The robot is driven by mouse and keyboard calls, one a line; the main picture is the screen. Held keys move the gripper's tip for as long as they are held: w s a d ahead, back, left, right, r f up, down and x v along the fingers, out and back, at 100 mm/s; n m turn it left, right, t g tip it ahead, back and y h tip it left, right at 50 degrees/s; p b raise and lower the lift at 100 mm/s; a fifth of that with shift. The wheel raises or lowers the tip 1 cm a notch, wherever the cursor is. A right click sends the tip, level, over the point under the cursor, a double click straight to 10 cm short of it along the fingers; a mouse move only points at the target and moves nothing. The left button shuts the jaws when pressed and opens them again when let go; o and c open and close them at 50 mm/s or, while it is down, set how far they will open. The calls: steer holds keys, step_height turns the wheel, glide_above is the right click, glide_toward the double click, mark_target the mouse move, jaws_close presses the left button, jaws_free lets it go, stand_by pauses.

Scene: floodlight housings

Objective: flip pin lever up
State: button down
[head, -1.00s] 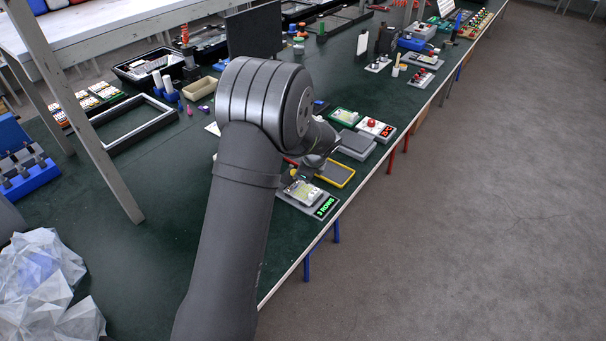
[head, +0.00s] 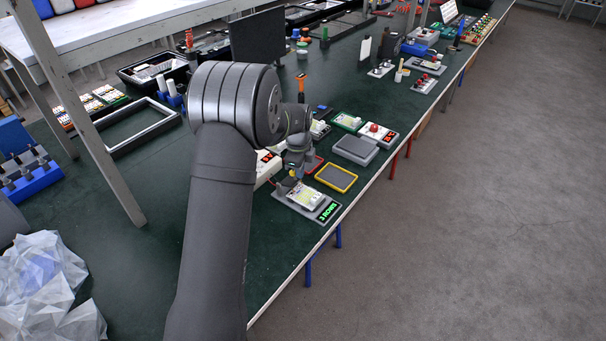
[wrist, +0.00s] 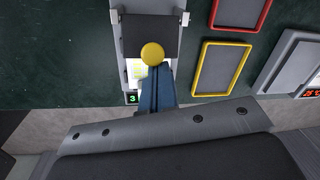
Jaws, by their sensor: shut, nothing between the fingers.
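The device (head: 328,211) is a grey base with a white panel and a green lit display, near the table's right edge. In the wrist view its black plate (wrist: 149,36) lies between two light grey side parts. A yellow round knob (wrist: 152,54) shows at that plate's lower edge; I cannot tell which part is the pin lever. My gripper (wrist: 154,72) is shut and empty, its blue-grey fingers over the white panel (wrist: 135,74), with their tips just below the knob in the picture. I cannot tell whether they touch. In the head view my gripper (head: 294,177) is at the device's far left end.
A yellow-rimmed tray (head: 336,178) and a red-rimmed tray (wrist: 240,12) lie beside the device. A grey box (head: 355,148) and a red-button unit (head: 377,133) stand farther along the table. The floor is free beyond the right edge.

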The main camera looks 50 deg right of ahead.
steer(key=w+g, duration=0.1)
steer(key=w+r+g, duration=0.1)
steer(key=g, duration=0.1)
steer(key=w+g, duration=0.3)
steer(key=g, duration=0.1)
steer(key=shift+r, duration=0.25)
steer(key=shift+w, duration=0.3)
steer(key=shift+r, duration=0.15)
steer(key=shift+r, duration=0.7)
steer(key=shift+s, duration=0.1)
